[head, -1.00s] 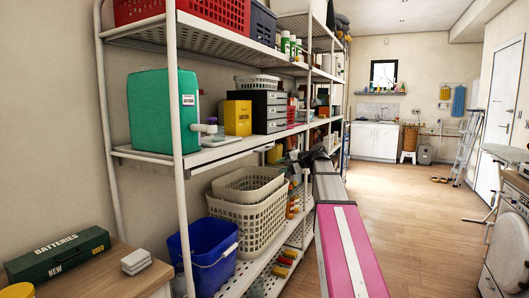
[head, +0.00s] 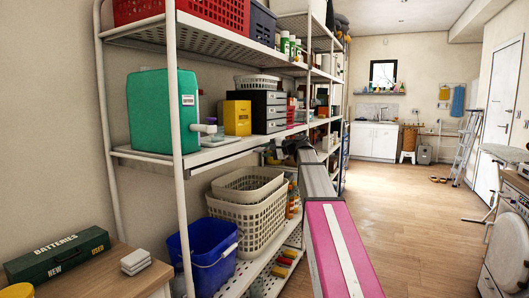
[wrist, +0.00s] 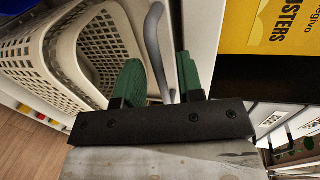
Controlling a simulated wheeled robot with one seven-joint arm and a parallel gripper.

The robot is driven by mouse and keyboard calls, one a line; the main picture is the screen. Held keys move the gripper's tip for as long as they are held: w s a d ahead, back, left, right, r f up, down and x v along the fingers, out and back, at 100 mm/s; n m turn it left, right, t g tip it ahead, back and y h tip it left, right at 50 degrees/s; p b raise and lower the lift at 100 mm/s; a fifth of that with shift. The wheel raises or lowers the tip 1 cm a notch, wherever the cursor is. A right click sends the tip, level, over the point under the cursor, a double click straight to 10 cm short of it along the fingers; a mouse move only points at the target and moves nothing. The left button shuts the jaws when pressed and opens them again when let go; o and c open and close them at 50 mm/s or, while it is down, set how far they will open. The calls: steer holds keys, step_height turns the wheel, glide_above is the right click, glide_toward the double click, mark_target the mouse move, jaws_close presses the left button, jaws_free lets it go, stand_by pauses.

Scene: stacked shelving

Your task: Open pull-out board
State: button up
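The pull-out board (head: 205,158) appears as a pale slab under the middle shelf, below the green canister; it looks pushed in. In the wrist view a curved grey handle (wrist: 151,35) runs upright beside a pale vertical edge, which I take to be the board's front. My gripper (wrist: 158,68) has two green fingers spread apart. The handle lies in the gap between them in the picture, with space on both sides; I cannot tell how deep it sits. In the head view the fingers are too small and partly hidden to make out.
Cream baskets (head: 250,215) stand on the shelf below, close to my gripper; they also show in the wrist view (wrist: 65,45). A yellow box (head: 237,118) and black drawers (head: 268,112) stand on the shelf above. The floor (head: 420,225) to the right is clear.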

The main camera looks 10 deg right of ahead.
steer(key=shift+w+a+f, duration=0.1)
steer(key=shift+w+a, duration=0.2)
steer(key=shift+a, duration=0.1)
jaws_close()
steer(key=f+v, duration=0.3)
steer(key=v, duration=1.1)
steer(key=d+f+v, duration=0.1)
steer(key=f+v, duration=0.2)
steer(key=v, duration=1.2)
steer(key=shift+s, duration=0.35)
jaws_free()
steer(key=v, duration=1)
steer(key=shift+s+d, duration=0.2)
steer(key=shift+d, duration=0.1)
